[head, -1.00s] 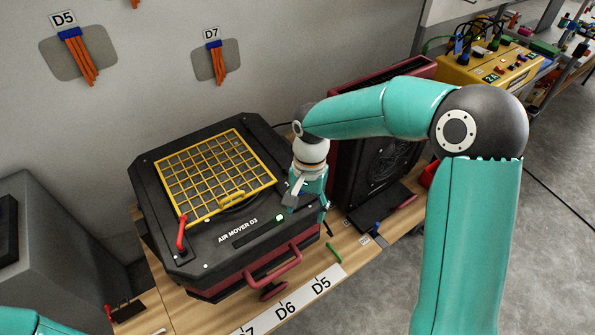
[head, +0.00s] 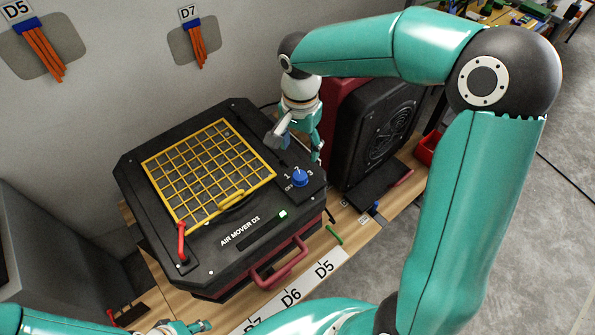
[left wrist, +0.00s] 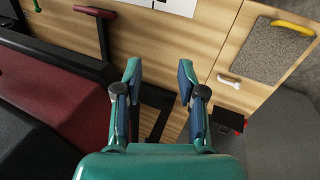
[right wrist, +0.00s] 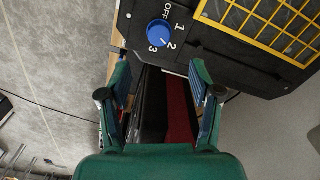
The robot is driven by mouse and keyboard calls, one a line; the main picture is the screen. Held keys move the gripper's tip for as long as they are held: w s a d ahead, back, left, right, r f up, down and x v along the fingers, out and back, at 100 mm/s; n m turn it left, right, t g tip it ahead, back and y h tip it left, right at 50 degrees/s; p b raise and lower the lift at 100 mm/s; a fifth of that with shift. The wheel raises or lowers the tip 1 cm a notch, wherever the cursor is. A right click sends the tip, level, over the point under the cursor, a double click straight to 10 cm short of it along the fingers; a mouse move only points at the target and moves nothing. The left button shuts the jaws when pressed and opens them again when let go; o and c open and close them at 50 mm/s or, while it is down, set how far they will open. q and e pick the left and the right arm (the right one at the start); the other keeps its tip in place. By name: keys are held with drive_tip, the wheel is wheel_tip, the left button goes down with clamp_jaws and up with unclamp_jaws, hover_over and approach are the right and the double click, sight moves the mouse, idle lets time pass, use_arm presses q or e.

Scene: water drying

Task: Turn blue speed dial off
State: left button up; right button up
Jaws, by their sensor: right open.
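The blue speed dial (head: 300,177) sits on the black top of the air mover D3 (head: 225,262), at its right corner, with marks OFF, 1, 2 and 3 around it. The dial also shows in the right wrist view (right wrist: 159,33); I cannot tell surely which mark it points to. My right gripper (head: 296,146) is open and empty, behind the dial and apart from it; in the right wrist view (right wrist: 162,70) the dial lies beyond the fingertips. My left gripper (left wrist: 160,68) is open and empty near the bench; only part shows at the head view's bottom edge.
A yellow grille (head: 210,165) and a red lever (head: 181,243) are on the air mover's top, a green light (head: 283,213) near its front. A dark red-and-black unit (head: 375,125) stands close to the right. A grey box (head: 50,240) stands at left.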

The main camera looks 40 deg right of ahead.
sight(299, 175)
wheel_tip(299, 175, down, 10)
drive_tip(key=shift+f+p, duration=0.2)
drive_tip(key=shift+p, duration=0.15)
drive_tip(key=c, duration=1)
drive_tip(key=shift+a, duration=0.4)
drive_tip(key=shift+c, duration=0.7)
drive_tip(key=shift+d, duration=0.3)
